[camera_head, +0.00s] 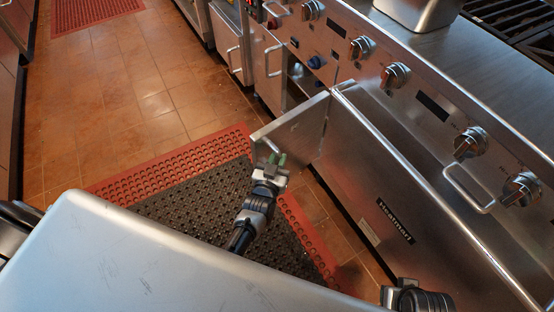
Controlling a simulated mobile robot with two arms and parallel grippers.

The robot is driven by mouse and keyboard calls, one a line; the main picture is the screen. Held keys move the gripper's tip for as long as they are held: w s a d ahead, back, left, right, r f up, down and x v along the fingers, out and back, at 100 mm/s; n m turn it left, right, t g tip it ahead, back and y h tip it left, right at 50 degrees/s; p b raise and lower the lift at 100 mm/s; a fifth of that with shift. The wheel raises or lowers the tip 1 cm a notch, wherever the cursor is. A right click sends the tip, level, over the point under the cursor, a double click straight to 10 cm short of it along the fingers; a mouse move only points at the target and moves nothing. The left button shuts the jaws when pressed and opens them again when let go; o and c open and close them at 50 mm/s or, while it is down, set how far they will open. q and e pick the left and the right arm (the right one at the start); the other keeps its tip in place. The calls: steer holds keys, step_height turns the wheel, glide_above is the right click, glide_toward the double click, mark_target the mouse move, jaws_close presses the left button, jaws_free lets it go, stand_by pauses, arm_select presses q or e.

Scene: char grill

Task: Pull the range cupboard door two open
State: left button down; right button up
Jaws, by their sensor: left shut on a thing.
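The range cupboard door (304,131) is a flat steel panel that stands swung out from the range front, well open. My left gripper (276,163) is shut on the door's handle at its outer edge, and the fingers hide most of the handle. The open cupboard space (300,80) shows just behind the door, and its inside is mostly hidden. Part of my right arm (415,298) shows at the bottom right edge, and its fingers cannot be made out.
The range front carries several knobs (396,76) and a long rail (400,160). A large steel oven panel (385,200) is at the right. A black mat with red border (180,165) lies below the door. Tiled floor (110,95) is clear at the left.

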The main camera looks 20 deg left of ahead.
arm_select(q)
steer(key=c, duration=1.1)
jaws_free()
steer(key=shift+w+d+r, duration=0.1)
steer(key=shift+w+d, duration=0.05)
steer(key=shift+w, duration=0.05)
steer(key=shift+s, duration=0.15)
steer(key=shift+s, duration=0.25)
steer(key=s+p, duration=0.2)
steer(key=s, duration=0.8)
steer(key=shift+s+d, duration=0.1)
steer(key=shift+d, duration=0.05)
arm_select(e)
step_height(320, 180, down, 8)
steer(key=shift+s+r+g, duration=0.25)
steer(key=shift+s+g, duration=0.05)
